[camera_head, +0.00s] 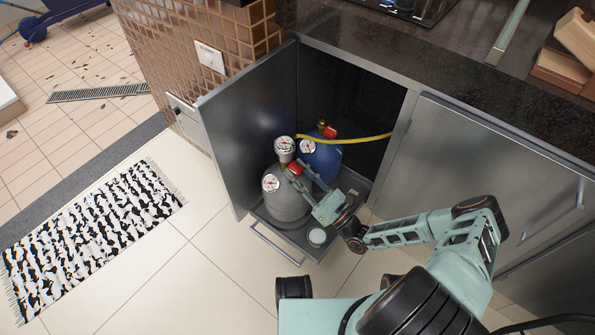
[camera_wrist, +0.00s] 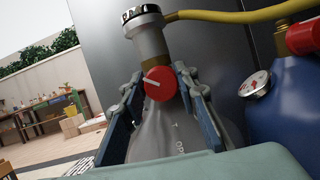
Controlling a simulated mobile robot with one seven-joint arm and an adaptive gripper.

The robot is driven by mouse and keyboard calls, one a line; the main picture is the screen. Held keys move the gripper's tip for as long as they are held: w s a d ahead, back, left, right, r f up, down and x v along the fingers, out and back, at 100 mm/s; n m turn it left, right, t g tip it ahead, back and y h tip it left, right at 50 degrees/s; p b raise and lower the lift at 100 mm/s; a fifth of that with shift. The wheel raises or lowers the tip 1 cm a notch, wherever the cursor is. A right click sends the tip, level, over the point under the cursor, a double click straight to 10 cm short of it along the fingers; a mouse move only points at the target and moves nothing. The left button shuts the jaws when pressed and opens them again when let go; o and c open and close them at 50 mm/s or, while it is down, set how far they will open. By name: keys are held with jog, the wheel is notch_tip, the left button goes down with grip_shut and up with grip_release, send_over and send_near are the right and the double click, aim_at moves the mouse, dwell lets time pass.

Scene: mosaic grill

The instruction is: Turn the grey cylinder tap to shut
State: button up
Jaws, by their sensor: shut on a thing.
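The grey cylinder (camera_head: 284,205) stands on a pull-out tray in the open cabinet, and it also shows in the wrist view (camera_wrist: 178,130). Its red tap (camera_wrist: 160,83) has a pale bar mark, tilted slightly, and sits on the neck. In the head view the red tap (camera_head: 295,168) is partly hidden by my gripper (camera_head: 304,186). In the wrist view my gripper (camera_wrist: 158,95) has one finger on each side of the tap and neck, closed in on the tap. A round gauge (camera_head: 284,147) with a yellow hose tops the grey cylinder.
A blue cylinder (camera_head: 322,158) with its own red tap (camera_head: 330,132) stands close to the right. The yellow hose (camera_head: 355,139) runs right into the cabinet. The open cabinet door (camera_head: 245,125) stands at the left.

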aim_at(298, 168)
jog(key=o, duration=1.1)
notch_tip(298, 168, up, 10)
